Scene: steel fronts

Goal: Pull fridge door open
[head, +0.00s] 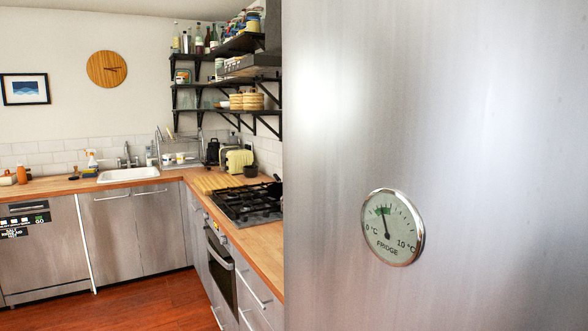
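A large brushed steel fridge front (480,120) fills the right half of the head view, very close to me. A round dial thermometer (392,228) marked "FRIDGE" is on it, with a scale from 0 to 10 °C. The front's left edge runs straight down the picture. No handle and no gap of an open door show in this view. Neither of my grippers is in view.
A wooden worktop (247,243) with a gas hob (243,201) runs back along the right, over an oven (220,268). A sink (128,174) and steel cabinets (130,237) line the back. The reddish wooden floor (140,308) at left is clear.

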